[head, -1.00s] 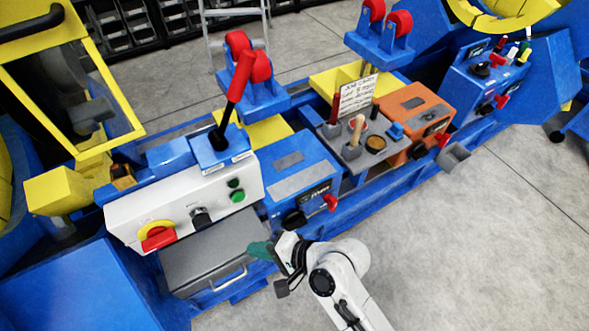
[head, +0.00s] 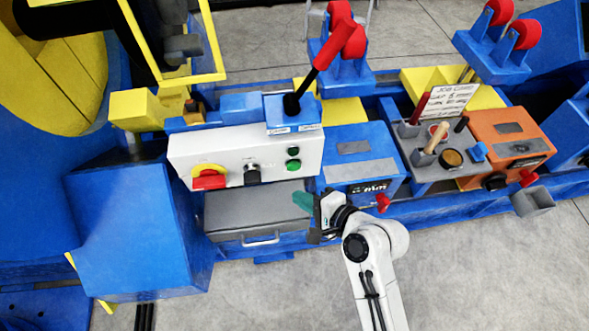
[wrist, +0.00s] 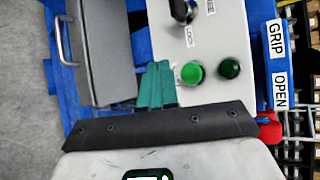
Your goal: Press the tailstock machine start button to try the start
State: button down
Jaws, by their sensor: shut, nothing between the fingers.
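In the wrist view the bright button (wrist: 192,73) lies just right of my teal fingertips, with the dark button (wrist: 229,67) further right. No legible label shows which is the start button. My gripper (head: 303,201) is shut and empty, just below the panel's lower edge in the head view. Its closed fingers also show in the wrist view (wrist: 155,85); contact with the panel cannot be told.
The panel also holds a red and yellow rotary switch (head: 209,177) and a black selector (head: 252,174). A red lever (head: 322,52) rises behind it, from a base labelled GRIP and OPEN. A grey box (head: 250,212) with a handle sits below. Open floor is at front right.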

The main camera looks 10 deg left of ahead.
aim_at(294, 167)
jog(key=shift+w+a+b, duration=0.15)
jog(key=shift+w+a, duration=0.05)
jog(key=shift+w, duration=0.55)
jog(key=shift+w+a+b, duration=0.2)
jog(key=shift+w+a, duration=0.05)
jog(key=shift+w, duration=0.55)
jog(key=shift+w+a+b, duration=0.15)
jog(key=shift+w+a, duration=0.05)
jog(key=shift+w, duration=0.55)
jog(key=shift+w+a, duration=0.1)
jog(key=shift+w, duration=0.3)
jog(key=shift+w+a, duration=0.15)
jog(key=shift+w, duration=0.25)
dwell(1.0)
dwell(0.3)
jog(key=shift+s+d+p, duration=0.25)
jog(key=shift+s+p, duration=0.55)
jog(key=shift+s, duration=0.05)
